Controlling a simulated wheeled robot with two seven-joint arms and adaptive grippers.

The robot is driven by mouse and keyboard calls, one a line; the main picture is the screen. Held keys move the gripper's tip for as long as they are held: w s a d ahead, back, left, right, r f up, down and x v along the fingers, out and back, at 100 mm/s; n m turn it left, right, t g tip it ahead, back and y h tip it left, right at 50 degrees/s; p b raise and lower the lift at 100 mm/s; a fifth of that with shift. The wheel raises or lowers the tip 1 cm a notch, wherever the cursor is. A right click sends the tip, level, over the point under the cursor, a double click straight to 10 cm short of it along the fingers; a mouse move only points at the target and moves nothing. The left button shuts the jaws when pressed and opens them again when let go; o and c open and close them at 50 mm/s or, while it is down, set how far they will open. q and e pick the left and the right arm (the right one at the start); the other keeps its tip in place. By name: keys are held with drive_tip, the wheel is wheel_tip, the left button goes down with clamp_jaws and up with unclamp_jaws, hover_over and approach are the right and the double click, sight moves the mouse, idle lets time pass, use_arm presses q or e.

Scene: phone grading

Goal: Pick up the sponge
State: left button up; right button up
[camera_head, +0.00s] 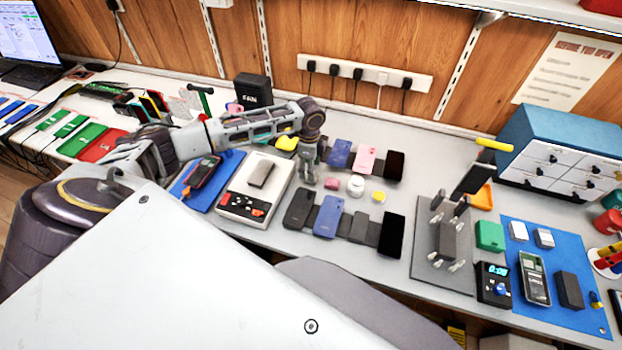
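A small pink block (331,183), which looks like the sponge, lies on the grey bench beside a white round jar (355,185). It is too small to be sure what it is. My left gripper (308,181) points down just left of the pink block and appears apart from it. Its fingers are small and seen edge-on, so their opening is unclear. A yellow lump (287,143) lies behind my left wrist, partly hidden by the arm. My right gripper is not in view.
Several phones lie around the block, including a blue one (328,216) in front and a pink one (365,158) behind. A white scale (235,205) stands left of the gripper. A yellow-topped jar (378,197) and a clamp stand (432,270) are to the right.

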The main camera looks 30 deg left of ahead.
use_arm(q)
drive_tip(key=shift+w+d+f, duration=0.1)
drive_tip(key=shift+f, duration=0.8)
drive_tip(key=shift+w+d+f, duration=0.1)
drive_tip(key=shift+f, duration=0.75)
drive_tip(key=shift+a+f, duration=0.1)
drive_tip(key=shift+f, duration=0.75)
drive_tip(key=c, duration=0.8)
